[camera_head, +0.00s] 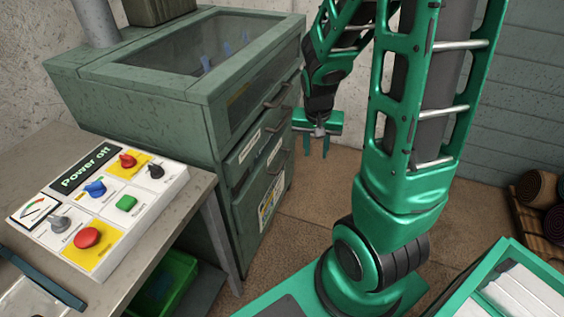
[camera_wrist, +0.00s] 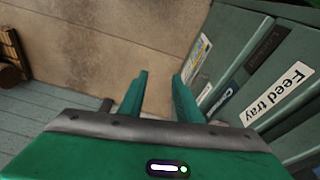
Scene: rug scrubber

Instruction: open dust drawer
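The green machine cabinet (camera_head: 150,105) stands at the left, with drawer fronts and dark handles on its right-hand face. An upper handle (camera_head: 277,96), a middle handle (camera_head: 274,152) and a lower drawer front (camera_head: 262,206) show in the head view. The fronts look closed. No label reading "dust" is legible. In the wrist view a "Feed tray" label (camera_wrist: 277,94) lies at right, with a partly hidden second label (camera_wrist: 218,96) beyond it. My gripper (camera_head: 316,150) points down beside the drawer face, apart from the handles. Its two fingers (camera_wrist: 163,98) are spread and empty.
A table (camera_head: 185,207) with a control panel (camera_head: 100,205) reading "Power off" stands at front left. A green bin (camera_head: 165,285) sits beneath it. Brown floor (camera_head: 310,205) lies clear before the drawers. Rolled items (camera_head: 537,190) rest on a pallet at far right.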

